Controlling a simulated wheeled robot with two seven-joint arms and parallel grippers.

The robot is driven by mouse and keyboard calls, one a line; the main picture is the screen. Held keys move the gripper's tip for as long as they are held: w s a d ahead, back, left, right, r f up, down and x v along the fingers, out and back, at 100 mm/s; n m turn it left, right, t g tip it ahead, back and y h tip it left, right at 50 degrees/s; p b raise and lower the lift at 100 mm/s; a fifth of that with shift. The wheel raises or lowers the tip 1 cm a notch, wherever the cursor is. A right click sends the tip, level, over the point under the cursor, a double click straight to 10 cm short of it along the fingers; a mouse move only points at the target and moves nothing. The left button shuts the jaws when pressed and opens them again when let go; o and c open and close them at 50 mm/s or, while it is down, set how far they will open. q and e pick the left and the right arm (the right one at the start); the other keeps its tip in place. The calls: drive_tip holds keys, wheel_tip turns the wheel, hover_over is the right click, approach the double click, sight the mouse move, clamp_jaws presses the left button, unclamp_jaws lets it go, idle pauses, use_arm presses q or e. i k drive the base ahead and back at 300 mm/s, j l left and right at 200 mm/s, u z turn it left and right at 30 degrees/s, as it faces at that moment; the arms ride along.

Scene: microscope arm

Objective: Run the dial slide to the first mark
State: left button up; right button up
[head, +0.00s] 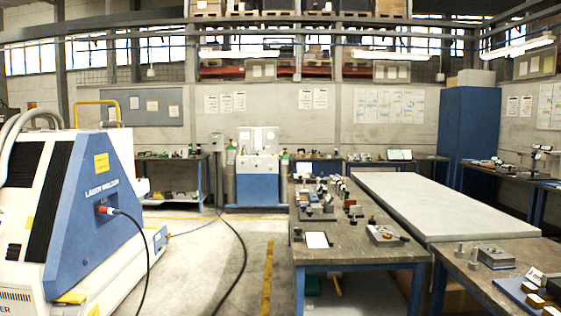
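Neither of my grippers shows in the head view. I cannot make out a dial slide or its marks for certain at this distance. A small instrument with an upright arm (537,158), perhaps a microscope, stands on the bench along the right wall. A grey metal fixture plate with small parts (386,235) lies on the near end of the middle workbench (345,252). Another small grey fixture (495,258) sits on the right front bench.
A blue and white laser welder (95,205) fills the left, its black cable (243,250) trailing over the floor. A large pale slab table (440,205) stands right of the middle workbench. A blue cabinet (468,130) stands behind. The floor (205,265) between welder and workbench is mostly open.

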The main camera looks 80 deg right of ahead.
sight(499, 168)
drive_tip(key=z, duration=4.7)
drive_tip(key=i+l+z, duration=0.2)
drive_tip(key=l, duration=0.25)
drive_tip(key=l+z, duration=0.2)
drive_tip(key=l, duration=0.2)
drive_tip(key=i+l+z, duration=0.2)
drive_tip(key=l, duration=0.2)
drive_tip(key=i+l+z, duration=0.9)
